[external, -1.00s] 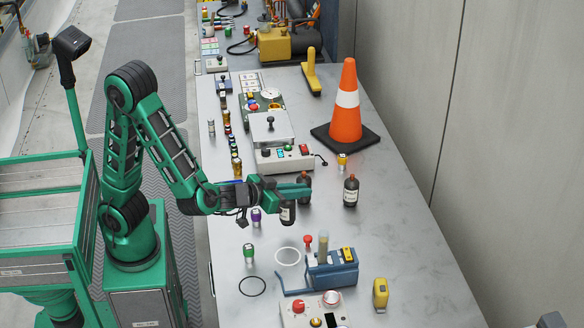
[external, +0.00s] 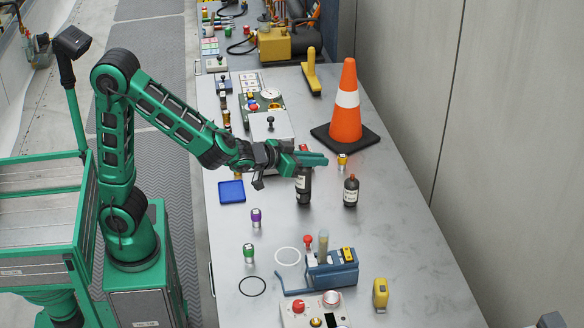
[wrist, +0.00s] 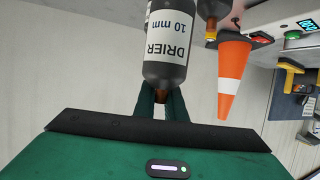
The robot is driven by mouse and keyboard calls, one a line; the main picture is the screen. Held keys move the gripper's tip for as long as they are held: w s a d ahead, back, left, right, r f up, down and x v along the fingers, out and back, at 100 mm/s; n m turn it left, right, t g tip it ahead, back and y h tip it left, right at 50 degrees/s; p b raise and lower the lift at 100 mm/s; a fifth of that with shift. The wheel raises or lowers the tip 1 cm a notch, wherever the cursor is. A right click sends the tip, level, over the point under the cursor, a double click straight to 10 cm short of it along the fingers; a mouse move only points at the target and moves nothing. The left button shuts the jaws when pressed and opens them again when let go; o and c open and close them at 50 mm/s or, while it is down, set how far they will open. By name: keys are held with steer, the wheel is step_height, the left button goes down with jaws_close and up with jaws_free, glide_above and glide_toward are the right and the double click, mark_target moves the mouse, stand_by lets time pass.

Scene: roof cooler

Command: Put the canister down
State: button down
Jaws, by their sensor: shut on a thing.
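My gripper (external: 312,160) is shut on the neck of a dark canister (external: 303,186) with a white label, held hanging below the fingers. In the wrist view, where the surroundings appear upside down, the canister (wrist: 165,50) reads "DRIER 10 mm" and its brown top sits between the fingers (wrist: 161,106). A second dark bottle (external: 350,191) with a reddish cap stands to its right on the grey bench (external: 400,240). Part of another dark bottle (wrist: 212,8) shows at the top of the wrist view. Whether the held canister's base touches the bench cannot be told.
An orange cone (external: 346,105) stands behind. A blue square tray (external: 231,191), a purple-topped vial (external: 256,218) and a green-topped vial (external: 249,253) are nearer. White (external: 288,256) and black rings (external: 252,286) mark the bench. A blue holder (external: 330,273) stands nearby. The right front is mostly clear.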

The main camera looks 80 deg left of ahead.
steer(key=w+m+h, duration=0.1)
steer(key=w, duration=1)
steer(key=w+d+f, duration=0.4)
steer(key=d+f, duration=0.5)
steer(key=f, duration=0.1)
steer(key=shift+w+d, duration=0.35)
steer(key=shift+w, duration=0.05)
steer(key=shift+f, duration=0.1)
steer(key=c, duration=1.9)
jaws_free()
steer(key=shift+o, duration=0.4)
